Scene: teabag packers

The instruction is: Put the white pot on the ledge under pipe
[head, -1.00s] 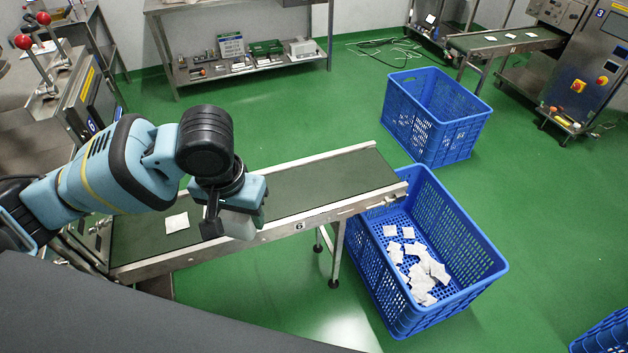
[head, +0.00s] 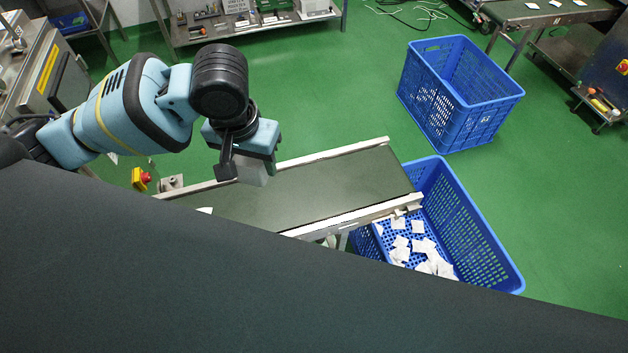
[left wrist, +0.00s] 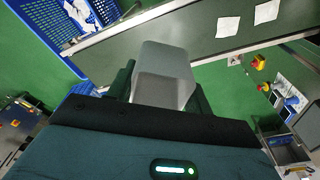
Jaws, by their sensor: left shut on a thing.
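My left gripper (head: 238,168) is shut on the white pot (head: 252,171), a small pale box-like thing. It holds the pot over the conveyor belt in the head view. In the left wrist view the pot (left wrist: 164,76) looks grey and sits between the dark fingers, with the belt behind it. The gripper partly covers the pot. I cannot make out a ledge under a pipe in these views. My right gripper is not in view.
The green conveyor belt (head: 330,190) ends above a blue crate (head: 478,240) holding several white teabags. Another blue crate (head: 455,95) stands behind on the open green floor. A metal shelf (head: 250,25) is at the back. A dark surface hides the lower head view.

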